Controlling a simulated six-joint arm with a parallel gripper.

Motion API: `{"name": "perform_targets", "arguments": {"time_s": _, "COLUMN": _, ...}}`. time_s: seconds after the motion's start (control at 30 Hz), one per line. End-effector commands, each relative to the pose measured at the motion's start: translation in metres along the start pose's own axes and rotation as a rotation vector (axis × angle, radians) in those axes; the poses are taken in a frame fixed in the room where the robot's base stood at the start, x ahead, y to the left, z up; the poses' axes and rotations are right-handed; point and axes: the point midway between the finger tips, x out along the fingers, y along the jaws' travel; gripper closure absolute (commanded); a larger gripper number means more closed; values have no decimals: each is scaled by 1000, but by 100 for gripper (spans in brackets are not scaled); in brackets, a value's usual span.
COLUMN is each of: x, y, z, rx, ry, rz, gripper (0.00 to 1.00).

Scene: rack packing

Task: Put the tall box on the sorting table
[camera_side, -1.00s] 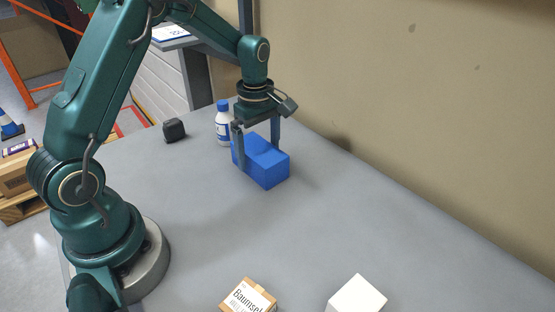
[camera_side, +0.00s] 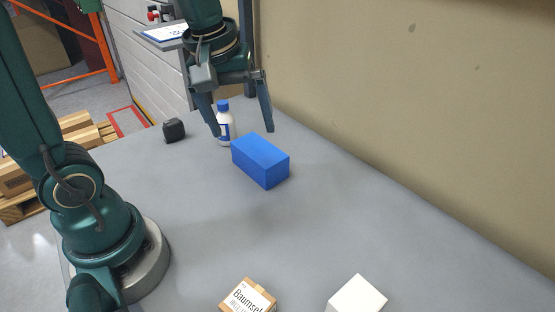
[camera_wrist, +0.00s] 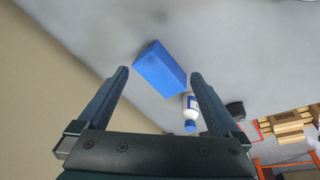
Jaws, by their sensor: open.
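A long blue box (camera_side: 260,161) lies on the grey table (camera_side: 205,215). It looks like the task's tall box, lying on its long side. My gripper (camera_side: 243,132) is open and empty, above and behind the blue box, its fingers apart from it. In the wrist view the blue box (camera_wrist: 160,69) shows beyond the spread fingertips (camera_wrist: 160,73), with nothing between the fingers.
A white bottle with a blue cap (camera_side: 224,124) stands behind the box, close to my left finger. A small black object (camera_side: 174,130) sits farther left. A cardboard box (camera_side: 248,297) and a white box (camera_side: 357,296) are at the front. The wall borders the right; the table's middle is clear.

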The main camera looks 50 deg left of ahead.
Motion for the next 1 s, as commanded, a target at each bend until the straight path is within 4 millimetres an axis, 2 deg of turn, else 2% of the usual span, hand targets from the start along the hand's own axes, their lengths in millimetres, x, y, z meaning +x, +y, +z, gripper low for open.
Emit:
{"name": "perform_targets", "arguments": {"time_s": 0.03, "x": -10, "y": -4, "z": 12, "rx": 101, "ry": 29, "rz": 28, "gripper": 0}}
{"name": "perform_targets", "arguments": {"time_s": 0.13, "x": -20, "y": -13, "z": 35, "rx": 301, "ry": 79, "rz": 68, "gripper": 0}}
{"name": "perform_targets", "arguments": {"time_s": 0.3, "x": -26, "y": -28, "z": 65, "rx": 593, "ry": 161, "rz": 114, "gripper": 0}}
{"name": "perform_targets", "arguments": {"time_s": 0.4, "x": -25, "y": -35, "z": 77, "rx": 709, "ry": 197, "rz": 127, "gripper": 0}}
{"name": "perform_targets", "arguments": {"time_s": 0.6, "x": -23, "y": -40, "z": 85, "rx": 806, "ry": 226, "rz": 136, "gripper": 0}}
{"name": "perform_targets", "arguments": {"time_s": 1.0, "x": -23, "y": -40, "z": 85, "rx": 803, "ry": 226, "rz": 135, "gripper": 0}}
